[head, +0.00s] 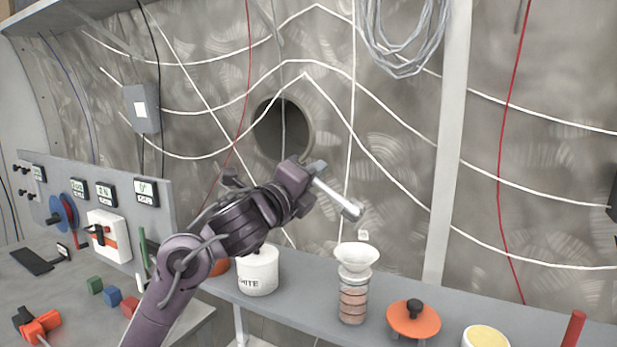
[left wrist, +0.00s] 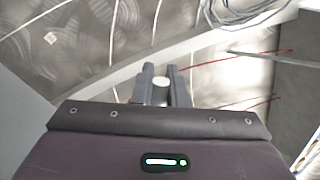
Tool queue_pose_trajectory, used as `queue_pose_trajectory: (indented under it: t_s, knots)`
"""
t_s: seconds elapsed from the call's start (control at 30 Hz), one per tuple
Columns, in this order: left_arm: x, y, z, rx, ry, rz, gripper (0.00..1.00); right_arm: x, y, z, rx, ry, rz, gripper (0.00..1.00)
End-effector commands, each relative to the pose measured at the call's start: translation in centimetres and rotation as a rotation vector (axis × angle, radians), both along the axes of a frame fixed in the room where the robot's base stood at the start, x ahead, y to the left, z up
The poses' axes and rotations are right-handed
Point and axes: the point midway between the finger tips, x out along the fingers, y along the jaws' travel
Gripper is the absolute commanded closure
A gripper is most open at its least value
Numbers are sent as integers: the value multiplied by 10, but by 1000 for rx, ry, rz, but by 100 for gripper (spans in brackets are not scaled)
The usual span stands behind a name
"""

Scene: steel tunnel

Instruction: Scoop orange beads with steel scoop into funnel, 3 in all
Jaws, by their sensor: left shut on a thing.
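My left gripper (head: 312,172) is shut on the steel scoop (head: 338,198), raised above the shelf. The scoop slants down to the right, its far end up and left of the white funnel (head: 357,256). I cannot tell whether it holds beads. The funnel sits upright on a clear jar (head: 352,300) with reddish-brown bands. In the left wrist view, a pale part of the scoop (left wrist: 160,88) shows between the fingers of the left gripper (left wrist: 160,82). No loose orange beads can be made out. My right gripper is out of view.
On the shelf (head: 300,298) stand a white lettered jar (head: 258,272), an orange lid with a black knob (head: 413,320) and a yellow-filled white tub (head: 486,337). An orange item (head: 220,267) is partly behind my arm. Coloured blocks (head: 112,296) lie at left.

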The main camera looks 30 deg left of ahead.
Motion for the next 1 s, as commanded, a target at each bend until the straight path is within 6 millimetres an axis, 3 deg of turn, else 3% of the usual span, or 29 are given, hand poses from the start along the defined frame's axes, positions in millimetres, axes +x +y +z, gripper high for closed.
queue_pose_trajectory:
  t_s: [0.53, 1.0]
  knots:
    - [-1, -20, 38, 350, -14, 1, 100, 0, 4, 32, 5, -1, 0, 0]
    - [-2, -50, 48, 646, -24, -1, 100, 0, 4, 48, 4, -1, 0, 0]
